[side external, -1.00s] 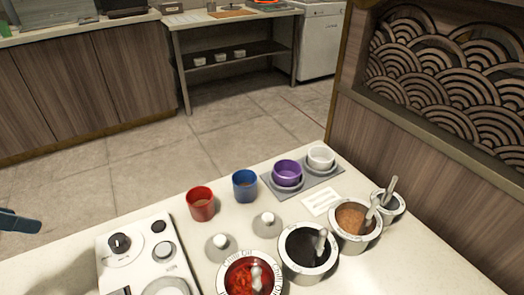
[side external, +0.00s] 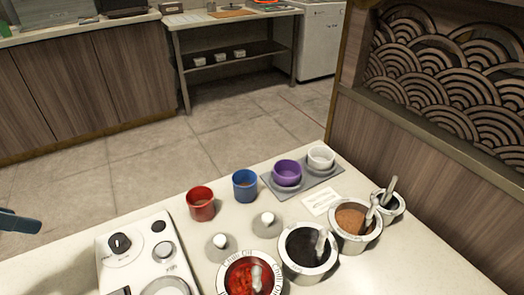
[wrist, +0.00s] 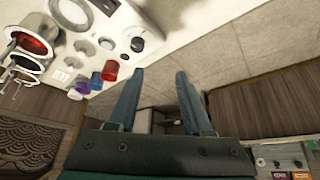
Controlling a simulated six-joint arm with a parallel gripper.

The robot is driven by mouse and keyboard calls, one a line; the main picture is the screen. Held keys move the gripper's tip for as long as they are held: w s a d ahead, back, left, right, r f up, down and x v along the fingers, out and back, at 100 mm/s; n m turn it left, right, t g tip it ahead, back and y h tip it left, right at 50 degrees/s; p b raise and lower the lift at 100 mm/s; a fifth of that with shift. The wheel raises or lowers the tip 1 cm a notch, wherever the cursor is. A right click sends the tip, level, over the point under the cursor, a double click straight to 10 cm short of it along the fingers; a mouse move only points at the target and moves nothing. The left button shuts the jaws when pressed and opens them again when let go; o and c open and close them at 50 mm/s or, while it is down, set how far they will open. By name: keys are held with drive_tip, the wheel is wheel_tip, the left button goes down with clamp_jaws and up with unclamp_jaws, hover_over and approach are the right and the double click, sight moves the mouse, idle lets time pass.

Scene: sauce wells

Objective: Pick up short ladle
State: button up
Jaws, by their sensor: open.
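Several ladles stand in the sauce wells in the side external view. One ladle (side external: 257,278) is in the red chili oil well (side external: 237,262), one (side external: 321,243) in the black sauce well (side external: 287,262), and one (side external: 370,215) in the brown sauce well (side external: 342,234). Another (side external: 390,190) leans in the smaller pot (side external: 400,204). I cannot tell for certain which one is the short ladle. My gripper (wrist: 158,75) is open and empty in the wrist view. Part of it also shows at the left edge of the side external view, well away from the wells.
A red cup (side external: 201,205), a blue cup (side external: 245,186), a purple bowl (side external: 287,172) and a white bowl (side external: 321,157) stand behind the wells. Two lids (side external: 219,247) (side external: 267,224) lie between. A white appliance with knobs (side external: 140,250) stands at the counter's left.

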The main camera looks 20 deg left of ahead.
drive_tip(key=shift+o, duration=0.2)
drive_tip(key=w+d+r+m+t+h, duration=0.1)
drive_tip(key=w+d+r, duration=0.2)
drive_tip(key=w+r, duration=0.25)
drive_tip(key=w+d+r+m+t+h, duration=0.1)
drive_tip(key=w+d+r, duration=0.3)
drive_tip(key=w, duration=0.3)
drive_tip(key=m+g+h, duration=0.2)
drive_tip(key=m+h, duration=0.1)
drive_tip(key=m, duration=0.3)
hover_over(318, 242)
drive_tip(key=w+a, duration=0.1)
drive_tip(key=a, duration=0.4)
wheel_tip(318, 242, down, 9)
drive_tip(key=shift+m+g, duration=0.5)
drive_tip(key=s+d+f, duration=0.1)
drive_tip(key=f, duration=0.1)
drive_tip(key=s+d+f, duration=0.1)
drive_tip(key=s+d, duration=0.1)
drive_tip(key=shift+f, duration=0.4)
drive_tip(key=shift+x, duration=2.35)
drive_tip(key=shift+c, duration=0.3)
